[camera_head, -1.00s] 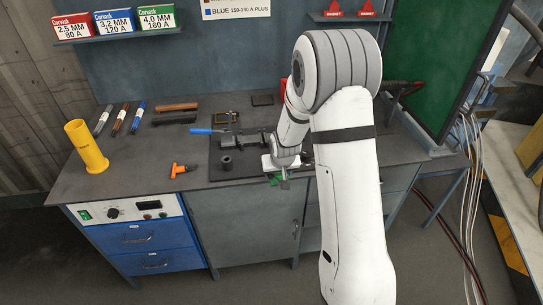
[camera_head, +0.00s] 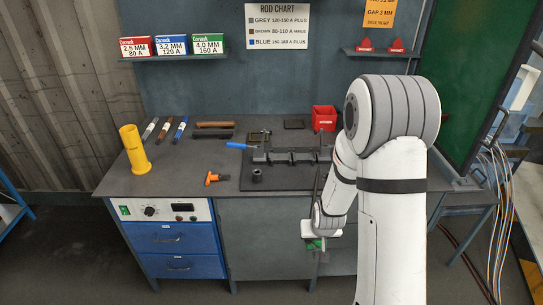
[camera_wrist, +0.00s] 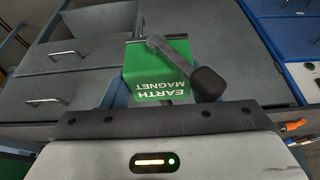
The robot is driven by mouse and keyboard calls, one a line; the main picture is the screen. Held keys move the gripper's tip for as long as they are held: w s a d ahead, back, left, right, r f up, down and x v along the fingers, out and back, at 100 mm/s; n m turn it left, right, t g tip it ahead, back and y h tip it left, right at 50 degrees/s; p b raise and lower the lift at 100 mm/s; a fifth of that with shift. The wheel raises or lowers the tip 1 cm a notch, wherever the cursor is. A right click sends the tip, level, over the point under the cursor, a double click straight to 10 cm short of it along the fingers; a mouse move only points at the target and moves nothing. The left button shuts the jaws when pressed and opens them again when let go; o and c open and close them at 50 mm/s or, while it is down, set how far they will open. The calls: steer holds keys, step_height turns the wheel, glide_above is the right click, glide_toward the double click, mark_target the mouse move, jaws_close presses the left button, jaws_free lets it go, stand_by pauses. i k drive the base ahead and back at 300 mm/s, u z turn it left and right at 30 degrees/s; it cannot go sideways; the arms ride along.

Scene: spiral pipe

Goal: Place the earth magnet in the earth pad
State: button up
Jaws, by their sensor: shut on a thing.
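My gripper (camera_head: 317,243) is at the lower middle right of the head view, in front of the grey cabinet doors below the bench top. It is shut on the earth magnet (camera_wrist: 158,72), a green block with white "EARTH MAGNET" lettering. In the wrist view a grey lever with a black knob lies across the block. Only a small green part of the magnet shows in the head view, and my fingers are largely hidden. I cannot make out a marked earth pad in either view.
The bench top holds a dark plate with a long dark fixture (camera_head: 290,157), an orange tool (camera_head: 216,177), a yellow cylinder (camera_head: 135,149), rods and a red box (camera_head: 324,118). My arm hides the bench's right part.

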mark_target(259, 137)
steer(key=k, duration=1)
steer(key=u, duration=0.85)
steer(key=i, duration=1.65)
steer(key=z, duration=0.75)
steer(key=k, duration=0.7)
steer(key=z, duration=0.2)
steer(key=i, duration=0.6)
steer(key=u, duration=0.05)
